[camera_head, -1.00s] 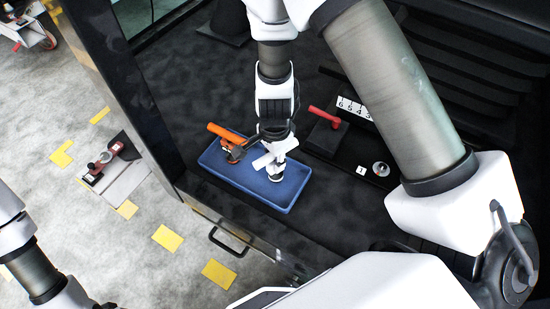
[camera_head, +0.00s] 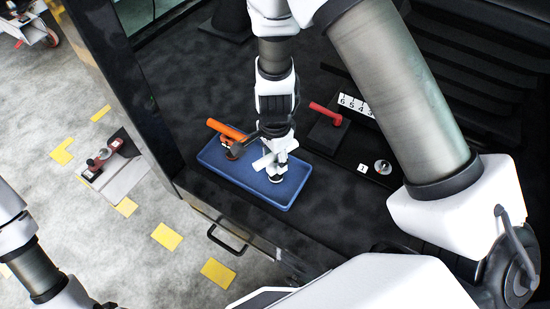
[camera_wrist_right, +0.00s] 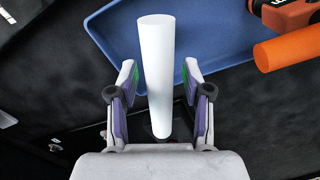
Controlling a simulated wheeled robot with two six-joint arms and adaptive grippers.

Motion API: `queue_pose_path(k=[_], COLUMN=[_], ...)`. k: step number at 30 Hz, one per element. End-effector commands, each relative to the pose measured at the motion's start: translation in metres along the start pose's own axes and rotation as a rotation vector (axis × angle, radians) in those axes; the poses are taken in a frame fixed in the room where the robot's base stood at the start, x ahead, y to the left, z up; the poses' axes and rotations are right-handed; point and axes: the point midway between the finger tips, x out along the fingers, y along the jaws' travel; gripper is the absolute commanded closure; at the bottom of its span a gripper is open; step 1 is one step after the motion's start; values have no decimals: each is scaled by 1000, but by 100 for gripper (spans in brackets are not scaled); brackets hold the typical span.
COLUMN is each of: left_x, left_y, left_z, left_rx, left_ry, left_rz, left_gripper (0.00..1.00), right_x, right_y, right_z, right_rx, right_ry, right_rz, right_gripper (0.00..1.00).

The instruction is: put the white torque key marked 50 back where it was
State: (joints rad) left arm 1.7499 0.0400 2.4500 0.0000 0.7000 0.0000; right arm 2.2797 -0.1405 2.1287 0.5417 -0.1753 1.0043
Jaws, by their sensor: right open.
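The white torque key (camera_head: 268,160) stands in the blue tray (camera_head: 231,176), towards its right end. Its pale bar handle lies across a silver lower part. No 50 mark is readable. My right gripper (camera_head: 272,141) is directly above the key. In the right wrist view the white handle (camera_wrist_right: 157,70) extends between the spread fingers of the open right gripper (camera_wrist_right: 160,98), with gaps on both sides. My left arm shows at the lower left, but its gripper is out of view.
A red-handled tool (camera_head: 325,114) sits on a black block, near a white numbered strip (camera_head: 356,105). A tile marked 1 (camera_head: 362,168) lies beside a silver round part (camera_head: 382,167).

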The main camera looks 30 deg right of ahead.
Motion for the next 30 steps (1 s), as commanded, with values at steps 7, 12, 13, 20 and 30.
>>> queue_pose_path(k=[7, 12, 13, 20, 30], left_x=[-21, -23, -24, -23, -24], left_y=[0, 0, 0, 0, 0], left_z=[0, 0, 0, 0, 0], left_rx=[0, 0, 0, 0, 0], left_ry=[0, 0, 0, 0, 0], left_rz=[0, 0, 0, 0, 0], left_gripper=[100, 100, 100, 100, 100], right_x=[-68, -98, -101, -106, -106], right_y=[-1, 0, 0, 0, 0], right_z=[0, 0, 0, 0, 0], right_rx=[-1, -1, 0, 0, 0], right_ry=[2, 1, 1, 0, 0], right_rz=[-4, -3, -2, 1, 1], right_gripper=[50, 50, 50, 50, 50])
